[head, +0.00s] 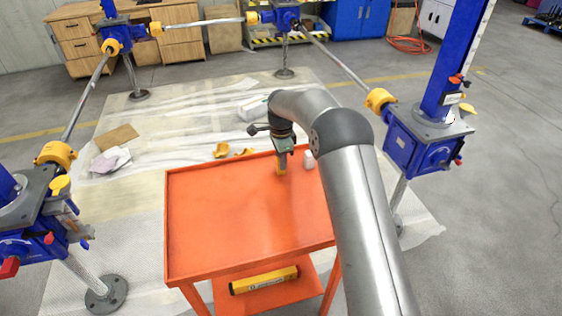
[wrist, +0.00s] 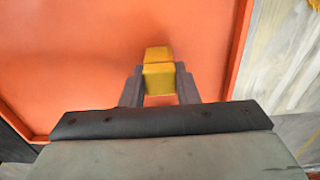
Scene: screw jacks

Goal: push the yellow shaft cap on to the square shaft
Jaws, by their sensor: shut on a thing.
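The yellow shaft cap (wrist: 158,77) is between the two grey fingers of my gripper (wrist: 159,88) in the wrist view. My gripper is shut on it, over the orange table top. In the head view my gripper (head: 281,168) points down near the table's back edge, with the yellow cap (head: 281,169) at its tip. I cannot tell whether the cap touches the table. I cannot make out the bare square shaft; blue screw jacks stand at the left (head: 45,215) and right (head: 420,145).
Orange-yellow pieces (head: 222,151) lie on the floor behind. Shafts with yellow guards link the jacks.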

